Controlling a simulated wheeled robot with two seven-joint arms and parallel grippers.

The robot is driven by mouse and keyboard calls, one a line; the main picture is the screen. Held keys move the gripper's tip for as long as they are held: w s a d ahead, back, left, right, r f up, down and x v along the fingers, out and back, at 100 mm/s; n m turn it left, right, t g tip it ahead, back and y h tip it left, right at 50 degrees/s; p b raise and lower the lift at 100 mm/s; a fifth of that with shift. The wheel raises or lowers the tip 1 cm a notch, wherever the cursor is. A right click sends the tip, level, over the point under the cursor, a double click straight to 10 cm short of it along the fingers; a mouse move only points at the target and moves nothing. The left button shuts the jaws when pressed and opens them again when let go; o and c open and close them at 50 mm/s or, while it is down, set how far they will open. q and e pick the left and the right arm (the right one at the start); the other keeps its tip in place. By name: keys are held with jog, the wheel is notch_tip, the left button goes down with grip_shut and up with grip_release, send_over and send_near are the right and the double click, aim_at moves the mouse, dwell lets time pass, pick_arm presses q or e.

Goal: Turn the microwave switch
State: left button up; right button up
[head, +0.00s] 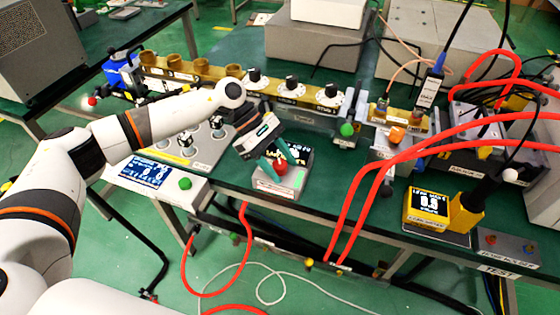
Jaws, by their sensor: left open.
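My left gripper (275,161) reaches in from the left and points down, its teal fingers apart. It is over a small grey box (268,187) with a dark screen and a red knob (281,168), near the table's front edge. The red knob shows at the fingertips, roughly between them; I cannot tell whether they touch it. The fingers hide part of the box and its screen. No label clearly reads as the microwave switch. My right gripper is not in view.
A white box with a blue screen and green button (184,183) lies to the left. A brass waveguide (205,82) with black-and-white dials runs behind. Red cables (430,141) cross the right side. A yellow meter (431,205) stands at right.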

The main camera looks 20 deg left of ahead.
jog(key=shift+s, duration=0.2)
pick_arm(q)
jog(key=shift+c, duration=0.5)
jog(key=c, duration=0.9)
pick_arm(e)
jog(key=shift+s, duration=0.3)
